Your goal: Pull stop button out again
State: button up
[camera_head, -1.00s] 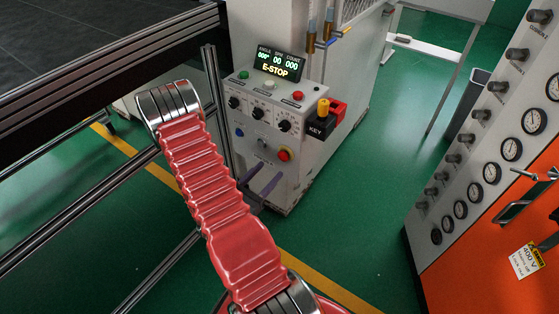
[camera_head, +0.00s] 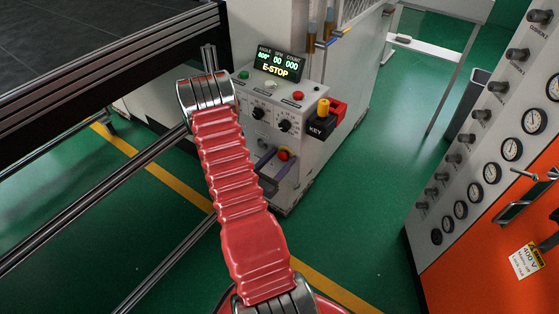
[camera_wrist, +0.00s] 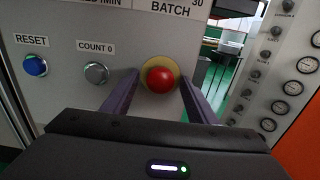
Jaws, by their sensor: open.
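The stop button is a red mushroom head (camera_wrist: 161,79) on a yellow ring, set low on the right of the grey control panel (camera_wrist: 60,30). In the wrist view it sits between the two purple fingers of my gripper (camera_wrist: 161,92), which is open, one finger on each side. I cannot tell whether the fingers touch it. In the head view the button (camera_head: 284,154) shows just right of my gripper's fingers (camera_head: 268,170). The panel's display (camera_head: 276,67) reads E-STOP. Part of the panel's left side is hidden behind my red arm.
A blue RESET button (camera_wrist: 35,65) and a grey COUNT 0 button (camera_wrist: 96,73) lie left of the stop button. A black KEY box (camera_head: 322,125) with a yellow knob juts from the panel's right. An orange gauge cabinet (camera_head: 480,210) stands at right, with green floor between.

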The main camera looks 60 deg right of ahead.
jog(key=shift+c, duration=0.5)
grip_shut()
jog(key=shift+w+a, duration=0.15)
jog(key=shift+a, duration=0.45)
jog(key=shift+o, duration=0.5)
grip_release()
jog(key=shift+a, duration=0.1)
